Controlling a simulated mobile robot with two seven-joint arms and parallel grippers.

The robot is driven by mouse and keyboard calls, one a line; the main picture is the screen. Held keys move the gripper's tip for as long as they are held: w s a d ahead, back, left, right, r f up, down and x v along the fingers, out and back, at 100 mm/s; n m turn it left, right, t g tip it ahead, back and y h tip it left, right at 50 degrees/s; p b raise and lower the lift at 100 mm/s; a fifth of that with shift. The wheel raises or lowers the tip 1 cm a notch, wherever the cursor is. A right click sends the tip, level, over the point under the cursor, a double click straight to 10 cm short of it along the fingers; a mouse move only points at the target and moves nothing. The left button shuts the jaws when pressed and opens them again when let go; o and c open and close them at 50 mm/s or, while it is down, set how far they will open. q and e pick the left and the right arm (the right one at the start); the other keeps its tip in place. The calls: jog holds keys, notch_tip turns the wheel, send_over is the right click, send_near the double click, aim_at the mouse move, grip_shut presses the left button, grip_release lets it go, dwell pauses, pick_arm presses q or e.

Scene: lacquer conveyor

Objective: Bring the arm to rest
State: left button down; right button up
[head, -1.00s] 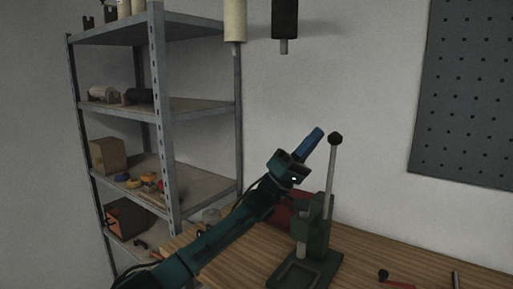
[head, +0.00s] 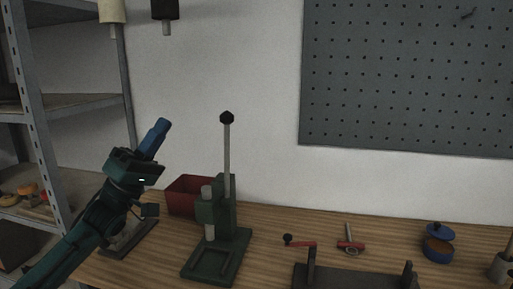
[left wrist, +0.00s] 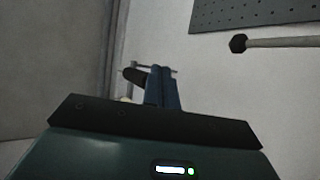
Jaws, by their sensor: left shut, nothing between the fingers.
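My left arm comes in from the lower left of the head view. Its gripper (head: 164,124) points up and to the right, with blue fingers closed together and nothing between them. It is held in the air, left of the green lever press (head: 215,236) and apart from it. In the left wrist view the shut blue fingers (left wrist: 162,72) stand against the wall, and the press lever's dark knob (left wrist: 238,43) shows at the upper right. My right gripper is in neither view.
A red bin (head: 183,196) stands on the wooden bench (head: 270,234) behind the press. A metal shelf (head: 40,140) is at the left. A pegboard (head: 410,80) hangs above.

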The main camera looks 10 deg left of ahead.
pick_arm(q)
jog(key=s+d+f+n+y, duration=0.1)
jog(key=d+f+y, duration=0.25)
jog(key=f, duration=0.55)
jog(key=d+f+n+t+y, duration=0.1)
jog(key=d+f+y, duration=0.1)
jog(key=f+y, duration=0.5)
jog(key=s+d+f+n+y, duration=0.1)
jog(key=d+f+y, duration=0.1)
jog(key=f, duration=0.8)
jog(key=s+d+f+m+g+y, duration=0.1)
jog(key=s+f+m+g+y, duration=0.1)
jog(key=s+f, duration=0.5)
jog(key=s+d+f+m+g+y+p, duration=0.1)
jog(key=s+f+m+g, duration=0.1)
jog(key=s+f, duration=0.5)
jog(key=s+d+f+m+g+y, duration=0.2)
jog(key=s+f+g, duration=0.2)
jog(key=s+f, duration=0.3)
notch_tip(320, 180, down, 2)
jog(key=shift+s+f+g+y, duration=0.2)
jog(key=shift+f+g+y, duration=0.05)
jog(key=shift+g+y, duration=0.1)
jog(key=shift+d, duration=0.15)
